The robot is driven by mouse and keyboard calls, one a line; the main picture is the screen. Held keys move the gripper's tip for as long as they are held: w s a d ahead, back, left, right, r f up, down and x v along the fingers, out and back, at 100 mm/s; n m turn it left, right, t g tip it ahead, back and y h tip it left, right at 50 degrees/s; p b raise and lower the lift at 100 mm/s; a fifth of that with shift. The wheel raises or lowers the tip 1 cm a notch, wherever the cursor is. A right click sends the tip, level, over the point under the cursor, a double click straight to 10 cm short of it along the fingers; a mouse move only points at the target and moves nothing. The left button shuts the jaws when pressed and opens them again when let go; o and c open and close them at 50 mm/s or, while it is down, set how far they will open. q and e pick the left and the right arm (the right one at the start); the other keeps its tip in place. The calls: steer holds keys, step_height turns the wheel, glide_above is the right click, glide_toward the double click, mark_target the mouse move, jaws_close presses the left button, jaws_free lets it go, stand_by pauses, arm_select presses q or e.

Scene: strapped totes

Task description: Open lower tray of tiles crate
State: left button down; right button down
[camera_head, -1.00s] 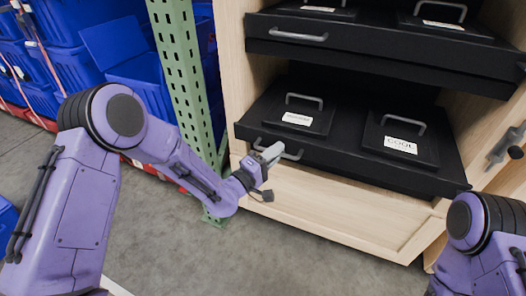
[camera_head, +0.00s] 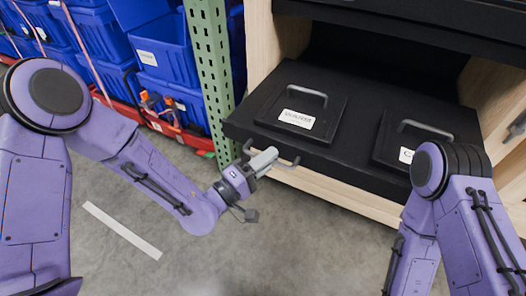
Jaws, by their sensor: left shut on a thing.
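The wooden tiles crate (camera_head: 292,33) stands at the upper right. Its black lower tray (camera_head: 355,167) sticks out well past the crate's front, level and partly open. My left gripper (camera_head: 263,161) is shut on the bar handle (camera_head: 291,163) at the tray's front edge and covers part of it. My right gripper is out of view below the picture.
The black upper tray (camera_head: 420,22) is above, cut by the top edge. A green perforated post (camera_head: 212,75) and blue totes (camera_head: 165,50) on a red-edged rack stand close on the left. A metal latch (camera_head: 517,125) is on the right panel. Grey floor (camera_head: 290,240) is clear in front.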

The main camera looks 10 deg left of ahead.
arm_select(q)
steer(key=shift+s, duration=0.15)
steer(key=c, duration=1.2)
jaws_free()
steer(key=shift+o, duration=0.2)
steer(key=v, duration=1)
steer(key=shift+a+f+b, duration=0.15)
steer(key=shift+a+b, duration=0.1)
steer(key=shift+b, duration=0.1)
steer(key=shift+s, duration=0.1)
